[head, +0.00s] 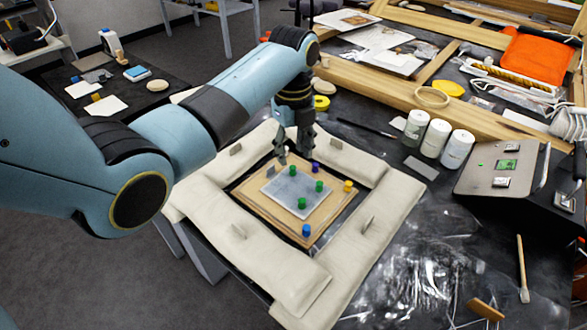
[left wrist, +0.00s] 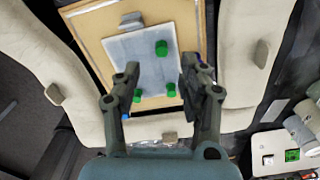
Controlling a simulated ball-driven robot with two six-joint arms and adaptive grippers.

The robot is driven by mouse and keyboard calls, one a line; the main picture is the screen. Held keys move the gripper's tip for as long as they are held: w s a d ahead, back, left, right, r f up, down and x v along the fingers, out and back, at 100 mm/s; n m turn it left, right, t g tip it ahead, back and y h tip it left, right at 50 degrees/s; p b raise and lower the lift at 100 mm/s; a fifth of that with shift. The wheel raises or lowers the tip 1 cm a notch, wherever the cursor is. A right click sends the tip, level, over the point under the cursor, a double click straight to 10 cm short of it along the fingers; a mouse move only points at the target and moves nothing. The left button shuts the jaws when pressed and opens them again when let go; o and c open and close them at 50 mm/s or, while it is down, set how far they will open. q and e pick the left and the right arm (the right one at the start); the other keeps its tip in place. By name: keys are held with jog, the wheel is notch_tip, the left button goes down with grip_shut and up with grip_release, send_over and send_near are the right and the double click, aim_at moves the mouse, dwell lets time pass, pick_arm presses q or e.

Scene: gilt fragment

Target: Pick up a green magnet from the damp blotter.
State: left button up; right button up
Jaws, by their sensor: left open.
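The damp blotter (head: 285,187) is a pale grey-blue sheet on a tan board (head: 250,194). Several small green magnets stand on it: one near its far edge (head: 294,171), one to the right (head: 319,186), one at the near side (head: 302,203). My left gripper (head: 295,155) is open and empty, pointing down above the blotter's far side, near the far green magnet. In the left wrist view the fingers (left wrist: 158,78) stand apart over the blotter (left wrist: 145,68), with a green magnet (left wrist: 161,47) showing between the fingertips. My right gripper is not visible.
Purple (head: 315,167), yellow (head: 348,186) and blue (head: 306,230) magnets stand around the blotter. Cream padded cushions (head: 270,265) with small grey pieces ring the board. White jars (head: 436,138), a grey tray (head: 485,180) and a brush (head: 522,270) lie to the right.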

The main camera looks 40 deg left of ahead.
aim_at(293, 167)
pick_arm(q)
notch_tip(293, 167, down, 5)
jog(key=shift+w+a+r, duration=0.1)
jog(key=shift+a, duration=0.05)
jog(key=shift+f, duration=0.25)
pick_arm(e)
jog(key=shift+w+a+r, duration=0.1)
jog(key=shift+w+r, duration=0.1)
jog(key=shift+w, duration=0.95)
pick_arm(q)
jog(key=shift+c, duration=0.4)
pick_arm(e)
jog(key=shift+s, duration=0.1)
pick_arm(q)
jog(key=c, duration=0.7)
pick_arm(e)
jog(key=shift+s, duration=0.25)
